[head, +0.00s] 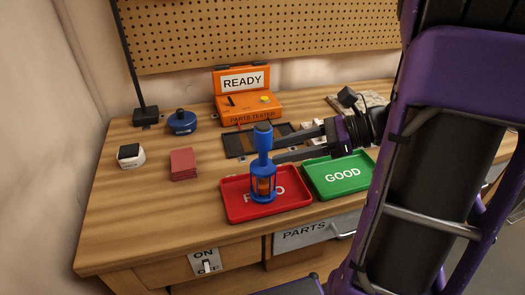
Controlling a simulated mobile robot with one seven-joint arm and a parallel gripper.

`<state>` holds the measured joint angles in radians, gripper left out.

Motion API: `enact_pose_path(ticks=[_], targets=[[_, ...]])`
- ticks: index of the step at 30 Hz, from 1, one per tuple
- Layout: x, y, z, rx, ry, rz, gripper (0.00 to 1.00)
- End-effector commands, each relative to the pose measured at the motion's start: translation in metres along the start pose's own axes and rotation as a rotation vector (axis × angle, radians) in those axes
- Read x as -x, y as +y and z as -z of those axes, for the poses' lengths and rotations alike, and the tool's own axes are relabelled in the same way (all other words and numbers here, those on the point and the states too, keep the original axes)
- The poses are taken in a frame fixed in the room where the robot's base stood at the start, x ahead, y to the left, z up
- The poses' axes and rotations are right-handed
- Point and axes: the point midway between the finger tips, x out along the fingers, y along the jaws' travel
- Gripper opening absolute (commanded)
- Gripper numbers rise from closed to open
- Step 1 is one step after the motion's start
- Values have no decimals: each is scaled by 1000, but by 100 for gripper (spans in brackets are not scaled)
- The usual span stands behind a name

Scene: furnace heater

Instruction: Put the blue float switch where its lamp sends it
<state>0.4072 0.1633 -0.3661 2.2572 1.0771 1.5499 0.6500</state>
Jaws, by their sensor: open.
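The blue float switch (263,165) stands upright over the red tray (292,204), its lower end appearing to rest in it. It has a dark top, a narrow neck and a caged lower part with orange inside. My gripper (276,147) is open, its fingers pointing left at the switch's upper part; I cannot tell whether they touch it. The red tray's lettering is partly hidden by the switch. The green tray (342,187) marked GOOD is empty beside it, on the right.
A blue round object (182,122), a small black-and-white device (131,155) and a red block (183,164) are on the left. A dark mat (238,145) lies before the tester. A PARTS drawer (308,233) and an ON/OFF switch (205,262) are on the bench front.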

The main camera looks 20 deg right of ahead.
Motion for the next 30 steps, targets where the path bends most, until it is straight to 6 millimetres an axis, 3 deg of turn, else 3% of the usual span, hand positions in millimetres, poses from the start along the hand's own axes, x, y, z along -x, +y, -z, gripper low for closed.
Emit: enact_pose_path(ticks=[3, 9, 26, 30], targets=[[22, 0, 0, -1, 1, 2, 53], [40, 0, 0, -1, 1, 0, 53], [42, 0, 0, 3, 4, -3, 53], [37, -4, 1, 79, 75, -33, 53]])
